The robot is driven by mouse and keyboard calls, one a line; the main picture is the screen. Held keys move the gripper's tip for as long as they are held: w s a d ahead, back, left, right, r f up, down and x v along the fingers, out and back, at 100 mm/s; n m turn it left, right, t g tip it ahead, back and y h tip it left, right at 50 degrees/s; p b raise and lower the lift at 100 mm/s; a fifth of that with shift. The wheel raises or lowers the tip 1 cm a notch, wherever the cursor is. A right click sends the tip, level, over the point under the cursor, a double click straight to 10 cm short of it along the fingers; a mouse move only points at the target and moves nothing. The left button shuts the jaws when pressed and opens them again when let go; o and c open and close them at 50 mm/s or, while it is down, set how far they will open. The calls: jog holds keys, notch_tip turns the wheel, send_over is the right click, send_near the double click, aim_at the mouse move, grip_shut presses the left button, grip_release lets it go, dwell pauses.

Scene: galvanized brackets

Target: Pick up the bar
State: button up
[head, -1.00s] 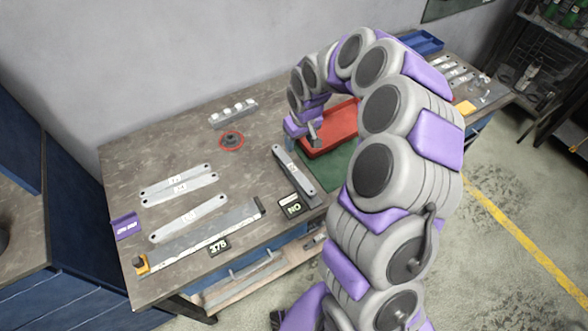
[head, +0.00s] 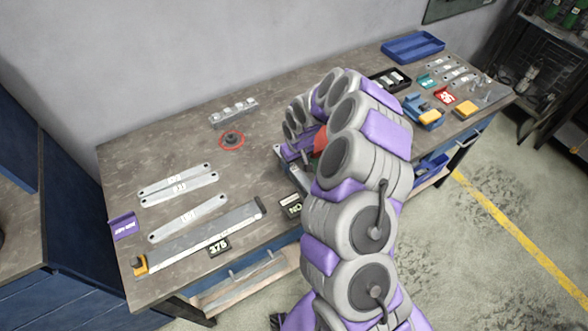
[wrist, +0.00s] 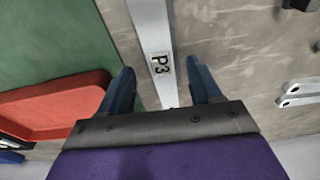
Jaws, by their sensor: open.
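A flat grey metal bar labelled P3 (wrist: 153,35) runs lengthwise between my fingers in the wrist view. My gripper (wrist: 160,66) is open, with one finger on each side of the bar; I see no finger touching it. I cannot tell how far above the bar the fingertips are. In the head view my arm hides most of this bar, and only its far end (head: 278,150) shows. Several other pale bars lie at the left of the bench, among them two close together (head: 178,187) and one apart (head: 188,219).
A red tray (wrist: 50,108) and a green mat (wrist: 50,45) lie beside the bar. A black NO sign (head: 291,206) stands near the bench's front edge. A long ruler-like gauge (head: 200,238) lies front left, with a 375 sign (head: 218,247). A red-ringed dark part (head: 232,140) sits farther back.

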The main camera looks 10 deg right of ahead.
aim_at(294, 168)
jog(key=f, duration=0.2)
jog(key=shift+w+a+f, duration=0.2)
jog(key=shift+a+f, duration=0.05)
jog(key=shift+f, duration=0.15)
jog(key=shift+d, duration=0.1)
jog(key=shift+c, duration=0.4)
jog(key=shift+c, duration=0.7)
grip_shut()
